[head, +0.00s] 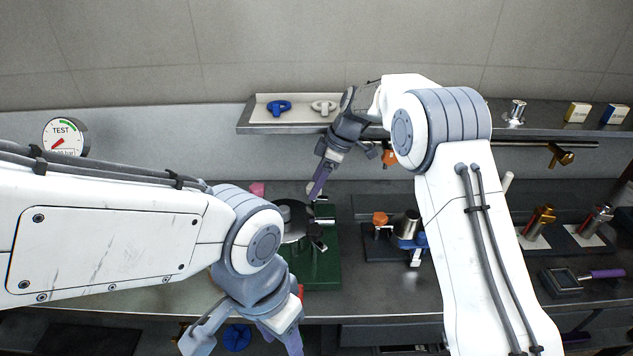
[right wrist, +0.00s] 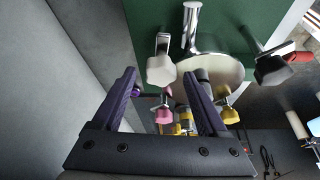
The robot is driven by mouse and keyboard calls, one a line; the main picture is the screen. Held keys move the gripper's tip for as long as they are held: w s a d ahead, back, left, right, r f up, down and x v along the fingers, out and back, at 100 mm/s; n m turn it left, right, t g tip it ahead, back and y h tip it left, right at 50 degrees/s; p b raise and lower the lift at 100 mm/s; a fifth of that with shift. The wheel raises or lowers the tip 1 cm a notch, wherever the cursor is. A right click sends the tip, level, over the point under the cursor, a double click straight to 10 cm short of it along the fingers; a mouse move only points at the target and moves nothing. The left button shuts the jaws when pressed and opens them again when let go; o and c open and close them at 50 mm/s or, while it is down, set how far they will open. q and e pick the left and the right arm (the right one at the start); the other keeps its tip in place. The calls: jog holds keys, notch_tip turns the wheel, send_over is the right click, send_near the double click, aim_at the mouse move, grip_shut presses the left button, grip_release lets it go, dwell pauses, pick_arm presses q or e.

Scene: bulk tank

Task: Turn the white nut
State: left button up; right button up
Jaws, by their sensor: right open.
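The white nut (right wrist: 160,70) is a pale faceted knob by the round metal disc (right wrist: 215,68) on the green base (right wrist: 140,20) in the right wrist view. In the head view a pale spot (head: 312,187) near my right fingertips may be it. My right gripper (right wrist: 158,82) is open. Its two purple fingers point at the nut, which shows between and just beyond their tips; I cannot tell whether they touch. My left gripper (head: 290,342) hangs low at the front edge, partly cut off, and its jaw gap is not clear.
A black knob (right wrist: 272,68), a pink knob (right wrist: 165,114) and a yellow knob (right wrist: 228,114) are near the disc. On the shelf, a tray (head: 258,115) holds a blue part (head: 279,107) and a white winged part (head: 323,107). A clamp fixture (head: 408,228) stands to the right.

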jog(key=s+d+r+p, duration=0.2)
jog(key=d+r+p, duration=0.1)
jog(key=r, duration=0.3)
jog(key=s+d+r+g+p, duration=0.1)
jog(key=s+d+r+p, duration=0.1)
jog(key=r+p, duration=0.4)
jog(key=shift+s+d, duration=0.4)
jog(key=shift+s, duration=0.4)
dwell(0.8)
dwell(0.4)
